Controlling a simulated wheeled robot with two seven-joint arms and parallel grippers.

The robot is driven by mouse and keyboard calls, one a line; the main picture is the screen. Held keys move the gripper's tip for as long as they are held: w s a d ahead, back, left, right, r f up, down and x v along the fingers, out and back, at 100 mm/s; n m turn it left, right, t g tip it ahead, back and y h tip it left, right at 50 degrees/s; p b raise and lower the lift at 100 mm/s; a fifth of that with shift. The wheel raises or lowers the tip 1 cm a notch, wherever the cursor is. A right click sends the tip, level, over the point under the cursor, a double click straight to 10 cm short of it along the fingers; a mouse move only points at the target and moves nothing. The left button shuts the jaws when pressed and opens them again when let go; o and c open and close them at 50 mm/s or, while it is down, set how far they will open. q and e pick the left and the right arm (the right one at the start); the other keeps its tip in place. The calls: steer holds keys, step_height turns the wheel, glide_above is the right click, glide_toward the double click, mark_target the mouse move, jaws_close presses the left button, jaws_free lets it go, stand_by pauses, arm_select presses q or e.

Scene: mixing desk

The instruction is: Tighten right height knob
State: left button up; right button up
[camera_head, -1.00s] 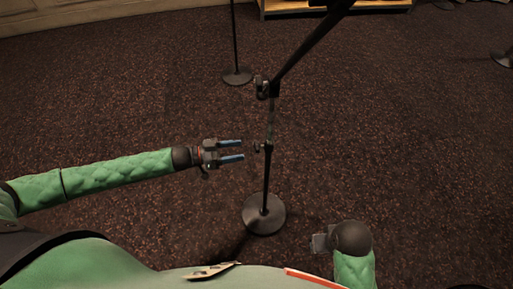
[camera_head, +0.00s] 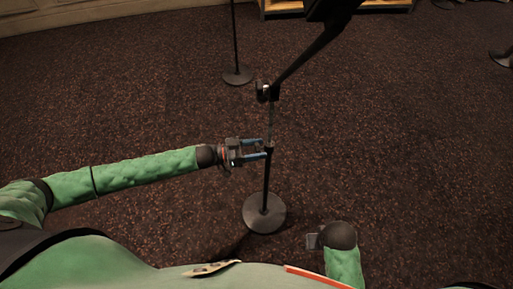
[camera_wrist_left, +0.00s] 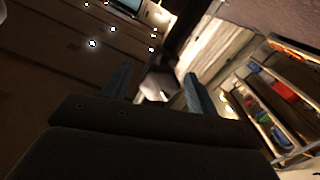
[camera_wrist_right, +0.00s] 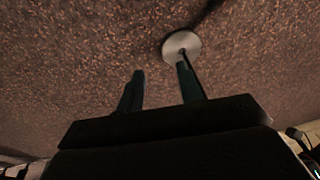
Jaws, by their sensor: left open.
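A black stand (camera_head: 266,186) rises from a round base (camera_head: 265,213) in the middle of the head view. My left gripper (camera_head: 266,149) is open. Its blue fingers reach from the left to the pole's height joint, one above the other. The height knob is hidden at the fingers there. In the left wrist view a pale, unclear part (camera_wrist_left: 156,84) shows between the fingers; I cannot tell if they touch it. My right gripper (camera_head: 314,241) hangs low, right of the base. In the right wrist view its fingers (camera_wrist_right: 160,82) are apart and empty.
A black boom (camera_head: 308,55) slants up and right from the stand's upper joint (camera_head: 266,91). Another stand's base (camera_head: 238,75) is behind, and one more (camera_head: 502,58) is at the right edge. A wooden shelf (camera_head: 285,6) is at the back.

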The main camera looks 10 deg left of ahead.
arm_select(q)
steer(key=c, duration=1)
steer(key=shift+m, duration=0.8)
steer(key=m+b, duration=0.1)
steer(key=m, duration=0.2)
steer(key=shift+m, duration=0.6)
steer(key=o, duration=0.9)
steer(key=shift+c, duration=0.2)
steer(key=shift+o, duration=0.7)
steer(key=shift+a+f, duration=0.1)
steer(key=shift+a, duration=0.15)
steer(key=b+v, duration=0.2)
steer(key=v, duration=0.5)
arm_select(e)
steer(key=shift+t+y, duration=0.3)
steer(key=shift+t, duration=0.1)
steer(key=shift+s+a+r, duration=0.15)
steer(key=shift+a+r, duration=0.15)
steer(key=shift+r, duration=0.45)
steer(key=shift+s+a+r, duration=0.1)
steer(key=shift+a+r, duration=0.15)
steer(key=shift+r, duration=0.55)
steer(key=shift+s+a+r, duration=0.15)
steer(key=shift+a+r, duration=0.15)
steer(key=shift+r, duration=0.45)
